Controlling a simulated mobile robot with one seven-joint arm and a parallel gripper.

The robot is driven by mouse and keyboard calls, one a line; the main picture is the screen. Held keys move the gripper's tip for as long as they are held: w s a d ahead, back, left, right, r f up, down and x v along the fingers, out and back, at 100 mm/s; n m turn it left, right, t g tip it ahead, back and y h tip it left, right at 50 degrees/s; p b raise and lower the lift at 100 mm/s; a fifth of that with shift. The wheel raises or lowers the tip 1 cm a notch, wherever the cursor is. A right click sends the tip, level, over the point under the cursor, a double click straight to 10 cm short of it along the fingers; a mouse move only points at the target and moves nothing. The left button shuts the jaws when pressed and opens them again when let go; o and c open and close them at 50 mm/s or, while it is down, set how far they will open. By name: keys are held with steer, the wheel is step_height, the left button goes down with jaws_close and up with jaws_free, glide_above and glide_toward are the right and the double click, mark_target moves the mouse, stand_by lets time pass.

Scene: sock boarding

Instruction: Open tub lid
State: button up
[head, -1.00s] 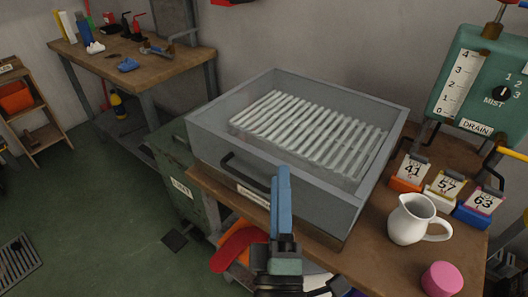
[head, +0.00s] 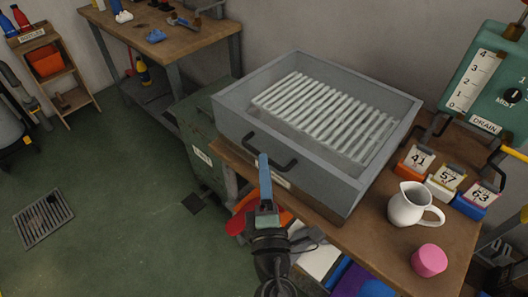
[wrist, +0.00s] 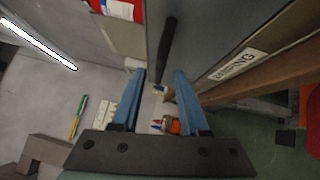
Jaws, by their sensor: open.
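The tub (head: 335,190) is a grey box on the wooden bench, with a pale slatted rack inside. Whether a clear lid covers the rack, I cannot tell. A dark bar handle (head: 287,166) is on its front face, above a white label; it also shows in the wrist view (wrist: 168,45). My gripper (head: 263,158) has blue fingers and stands in front of the handle, overlapping its middle in the head view. In the wrist view my gripper (wrist: 160,75) is open and empty, with the handle just beyond the fingertips and in line with the gap. Contact is not visible.
A white jug (head: 408,205), a pink cylinder (head: 429,260) and several numbered cards (head: 420,158) stand on the bench right of the tub. A green cabinet (head: 200,140) is at the left. The green floor is mostly clear, with a grate (head: 43,218).

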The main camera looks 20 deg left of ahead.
steer(key=shift+x, duration=2.05)
jaws_close()
